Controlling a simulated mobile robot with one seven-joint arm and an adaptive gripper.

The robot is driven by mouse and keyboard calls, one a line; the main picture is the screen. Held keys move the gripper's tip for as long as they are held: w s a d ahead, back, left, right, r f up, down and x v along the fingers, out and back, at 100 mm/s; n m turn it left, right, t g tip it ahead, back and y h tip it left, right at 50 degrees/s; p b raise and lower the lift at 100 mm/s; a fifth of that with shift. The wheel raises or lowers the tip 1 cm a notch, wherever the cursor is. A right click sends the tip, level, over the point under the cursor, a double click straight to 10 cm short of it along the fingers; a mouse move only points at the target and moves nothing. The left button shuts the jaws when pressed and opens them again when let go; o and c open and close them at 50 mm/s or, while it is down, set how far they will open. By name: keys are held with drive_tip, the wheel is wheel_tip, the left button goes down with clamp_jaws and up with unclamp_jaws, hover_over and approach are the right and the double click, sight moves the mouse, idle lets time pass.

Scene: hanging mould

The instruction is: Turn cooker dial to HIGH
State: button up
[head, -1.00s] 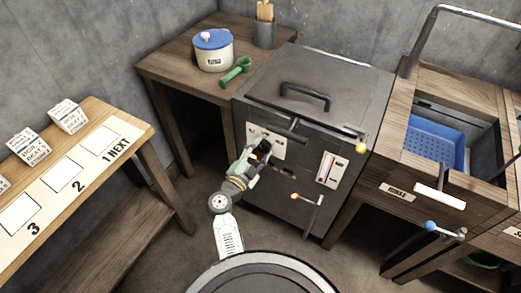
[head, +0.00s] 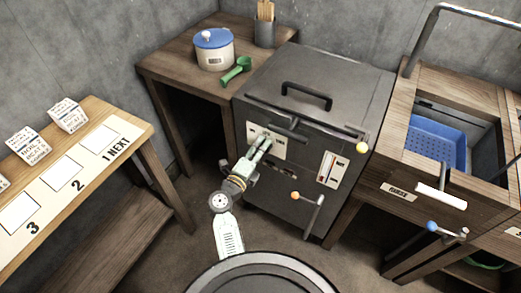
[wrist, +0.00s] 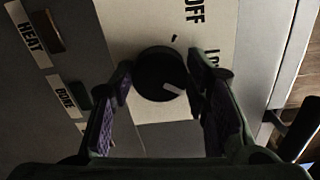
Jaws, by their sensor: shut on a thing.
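The cooker (head: 315,75) is a dark grey metal box in the middle of the head view, with a white dial plate (head: 279,149) on its front. The dial (wrist: 158,72) is a round black knob with a white pointer mark, seen in the wrist view. The mark points to the lower right there. "OFF" and part of a "LO" label are readable on the plate; no "HIGH" label is visible. My gripper (head: 265,142) reaches to the plate, its two fingers on either side of the dial and shut on it. In the head view my gripper hides the dial.
A lever with an orange ball (head: 295,195) and a gauge (head: 331,169) are on the cooker front, right of my gripper. A wooden table (head: 160,70) with a white pot (head: 214,50) stands left behind.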

drive_tip(key=m+b, duration=0.1)
drive_tip(key=m, duration=0.3)
drive_tip(key=shift+r+m, duration=0.1)
drive_tip(key=shift+m, duration=0.3)
idle(0.4)
drive_tip(key=o, duration=1.2)
drive_tip(key=shift+c, duration=0.2)
drive_tip(key=v, duration=0.7)
drive_tip(key=shift+s, duration=0.25)
drive_tip(key=shift+a, duration=0.1)
